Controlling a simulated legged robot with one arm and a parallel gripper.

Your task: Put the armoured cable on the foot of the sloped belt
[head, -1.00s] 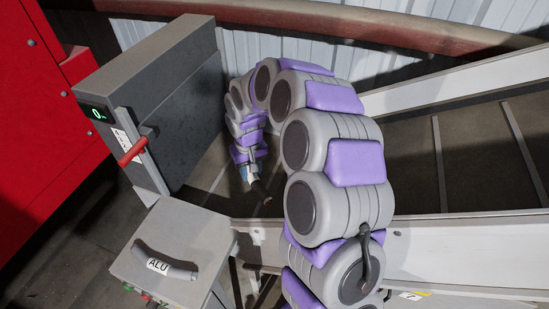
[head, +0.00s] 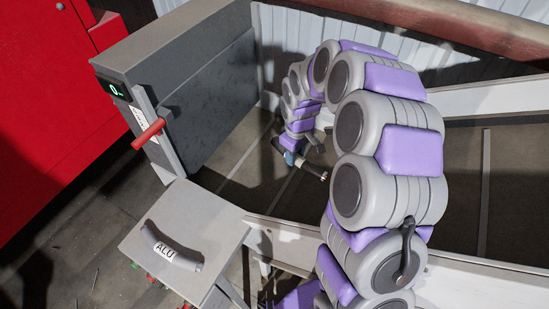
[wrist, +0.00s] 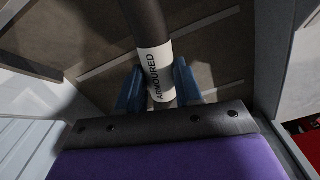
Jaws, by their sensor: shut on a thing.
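The armoured cable (wrist: 153,66) is a dark, thick length with a white label reading ARMOURED. My gripper (wrist: 160,88) is shut on it at the label, with a blue finger on each side. In the head view the cable (head: 313,169) points down and to the right from my gripper (head: 290,157), its end clear of the jaws. The sloped belt (head: 462,165) is dark with pale cross cleats. My gripper is over its lower end, the foot (head: 232,192), beside the grey box. The cable looks held above the belt; the exact gap is hard to tell.
A grey box (head: 205,85) with a green display and a red handle (head: 148,134) stands at the belt's lower end. A pale stand (head: 190,225) holds a piece labelled ALU (head: 172,252). A red cabinet (head: 50,110) is at left. Pale side rails (head: 300,238) edge the belt.

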